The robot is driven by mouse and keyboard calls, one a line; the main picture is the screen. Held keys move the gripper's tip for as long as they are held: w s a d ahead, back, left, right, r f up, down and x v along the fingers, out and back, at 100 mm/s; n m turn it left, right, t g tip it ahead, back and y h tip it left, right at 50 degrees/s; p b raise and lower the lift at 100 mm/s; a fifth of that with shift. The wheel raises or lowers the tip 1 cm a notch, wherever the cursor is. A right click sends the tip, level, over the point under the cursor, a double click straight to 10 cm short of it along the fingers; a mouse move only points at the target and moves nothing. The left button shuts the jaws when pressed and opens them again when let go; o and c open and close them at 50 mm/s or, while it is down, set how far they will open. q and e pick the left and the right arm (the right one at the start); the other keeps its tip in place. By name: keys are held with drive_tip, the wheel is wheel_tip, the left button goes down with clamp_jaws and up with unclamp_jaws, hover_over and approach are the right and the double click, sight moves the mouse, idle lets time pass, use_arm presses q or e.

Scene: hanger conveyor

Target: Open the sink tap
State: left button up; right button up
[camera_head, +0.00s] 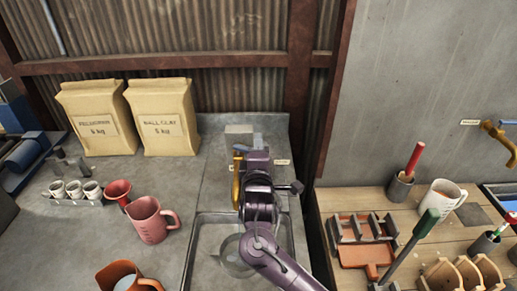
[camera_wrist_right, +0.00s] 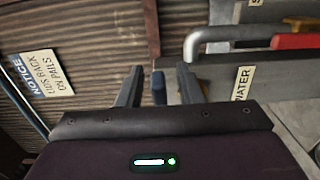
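The sink (camera_head: 192,250) is set in the grey counter. A brass tap pipe (camera_head: 237,178) rises at its left back, beside my right gripper (camera_head: 258,146). The arm covers much of the tap. In the right wrist view my right gripper (camera_wrist_right: 158,86) has its two grey fingers spread apart. A small blue piece (camera_wrist_right: 158,88) shows between them with gaps on both sides; I cannot tell whether it is the tap's handle. A grey pipe (camera_wrist_right: 228,36) and a red bar (camera_wrist_right: 296,41) lie to the right of the fingers, by a WATER label (camera_wrist_right: 242,84). My left gripper is out of view.
Two clay bags (camera_head: 162,118), a pink jug (camera_head: 151,219), a red cup (camera_head: 118,191) and small cups (camera_head: 75,188) stand left of the sink. A wooden bench (camera_head: 335,205) with tools is at right. Another brass tap (camera_head: 494,131) is on the right wall.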

drive_tip(key=s+b, duration=0.1)
drive_tip(key=s, duration=0.6)
drive_tip(key=shift+s+a, duration=0.25)
drive_tip(key=shift+a, duration=0.05)
